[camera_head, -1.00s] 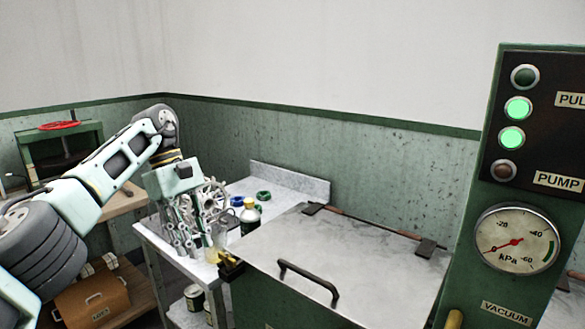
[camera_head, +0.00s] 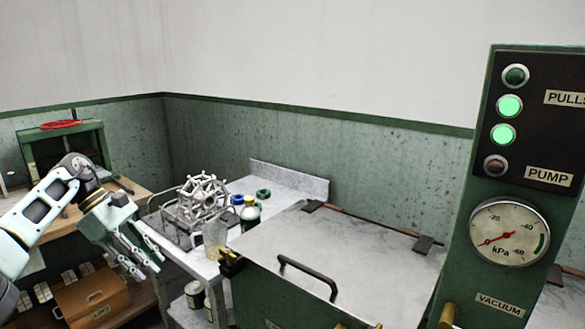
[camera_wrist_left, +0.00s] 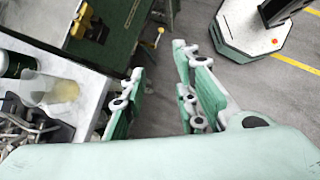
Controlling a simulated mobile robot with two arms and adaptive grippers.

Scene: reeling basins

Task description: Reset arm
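My left gripper (camera_head: 142,252) hangs in the air at the left of the head view, in front of the marble-topped side table (camera_head: 287,178). Its fingers are spread apart with nothing between them. In the left wrist view the gripper (camera_wrist_left: 160,85) is open too, with the grey floor showing between its fingers. My right gripper is in neither view.
A metal reel frame (camera_head: 202,195) and a glass beaker (camera_head: 214,238) stand on the side table, with bottles behind. A green basin with a closed lid (camera_head: 340,250) stands at centre. A panel with a vacuum gauge (camera_head: 508,233) rises at right. A wooden box (camera_head: 95,300) sits low at left.

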